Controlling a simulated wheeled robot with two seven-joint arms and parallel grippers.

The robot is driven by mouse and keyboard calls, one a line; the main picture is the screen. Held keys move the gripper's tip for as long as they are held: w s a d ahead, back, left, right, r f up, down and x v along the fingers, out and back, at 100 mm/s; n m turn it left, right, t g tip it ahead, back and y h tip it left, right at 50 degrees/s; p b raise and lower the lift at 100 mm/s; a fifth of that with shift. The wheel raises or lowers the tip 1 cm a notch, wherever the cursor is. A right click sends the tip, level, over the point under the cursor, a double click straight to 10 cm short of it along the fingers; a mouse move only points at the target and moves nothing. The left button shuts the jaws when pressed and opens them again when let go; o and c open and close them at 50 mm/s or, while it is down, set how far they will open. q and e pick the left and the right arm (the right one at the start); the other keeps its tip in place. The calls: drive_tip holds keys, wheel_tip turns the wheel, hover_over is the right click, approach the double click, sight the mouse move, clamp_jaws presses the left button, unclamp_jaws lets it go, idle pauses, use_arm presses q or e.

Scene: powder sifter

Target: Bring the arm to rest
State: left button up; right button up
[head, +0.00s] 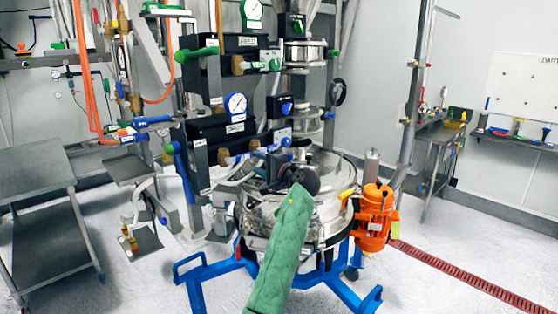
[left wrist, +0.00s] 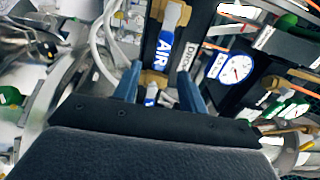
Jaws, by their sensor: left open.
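My left gripper (head: 278,162) is at the end of my green-sleeved arm (head: 282,250), above the round steel sifter vessel (head: 335,205) and in front of the dark control boxes. In the left wrist view its two blue fingers (left wrist: 158,82) are apart. A blue valve handle marked AIR (left wrist: 167,45) shows between and beyond the fingers; I cannot tell whether they touch it. Blue handles also show just beyond the gripper in the head view. My right gripper is in neither view.
The vessel stands on a blue frame (head: 205,272) with an orange motor (head: 375,215) at its right. Dark boxes with gauges (head: 236,103) rise behind. A grey metal table (head: 35,170) stands at left. The white floor at right is clear around a red drain grate (head: 465,278).

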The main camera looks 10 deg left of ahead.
use_arm(q)
drive_tip(key=w+d+f+n+t+h, duration=0.3)
drive_tip(key=w+d+f+t+h, duration=0.1)
drive_tip(key=w+d+f+h, duration=0.55)
drive_tip(key=s+f+n+g+h, duration=0.15)
drive_tip(key=s+f, duration=0.35)
drive_tip(key=f, duration=0.8)
drive_tip(key=s+a+f+g+h, duration=0.15)
drive_tip(key=s+f, duration=0.35)
drive_tip(key=f, duration=0.8)
drive_tip(key=s+d+f+g+h, duration=0.1)
drive_tip(key=s+f+g+h, duration=0.3)
drive_tip(key=f, duration=0.9)
drive_tip(key=s+a+f+g+y, duration=0.1)
drive_tip(key=s+a+f, duration=0.1)
drive_tip(key=s+f, duration=1.05)
drive_tip(key=s+a+f+g, duration=0.1)
drive_tip(key=s+a+f, duration=0.1)
drive_tip(key=s+f, duration=1.05)
drive_tip(key=s+a+f+g, duration=0.1)
drive_tip(key=s+f, duration=0.4)
drive_tip(key=s, duration=0.6)
drive_tip(key=s+a+f+g, duration=0.1)
drive_tip(key=s+f, duration=0.4)
drive_tip(key=s, duration=0.7)
drive_tip(key=s+a+f+g, duration=0.2)
drive_tip(key=s+f, duration=0.4)
drive_tip(key=s, duration=0.6)
drive_tip(key=shift+s+a+n+y, duration=0.25)
drive_tip(key=shift+n+y, duration=0.1)
